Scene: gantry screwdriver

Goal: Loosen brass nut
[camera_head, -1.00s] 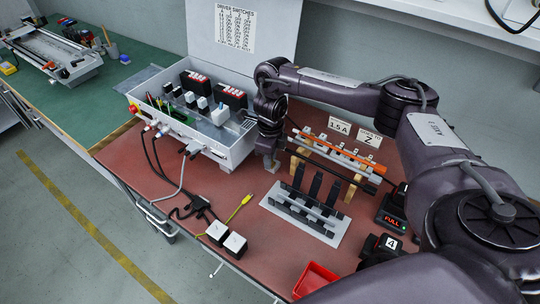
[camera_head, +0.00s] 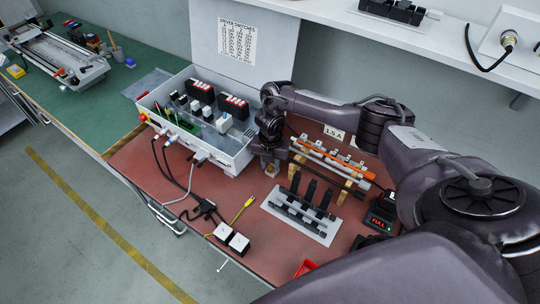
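A brass-coloured ring (camera_head: 508,38) sits on a cable fitting on a white box at the upper right, with a black cable coming from it. I cannot tell for certain that it is the brass nut. My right gripper (camera_head: 270,169) points down over the red mat, just right of the open white switch box (camera_head: 233,154). A small pale thing shows at its fingertips. The fingers are too small and dark to tell open from shut. The gripper is far from the brass ring. My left gripper is not in view.
A slotted rack (camera_head: 302,210) with black upright pieces stands on the red mat. An orange-topped rail on wooden blocks (camera_head: 345,192) is behind it. My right arm covers the right side.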

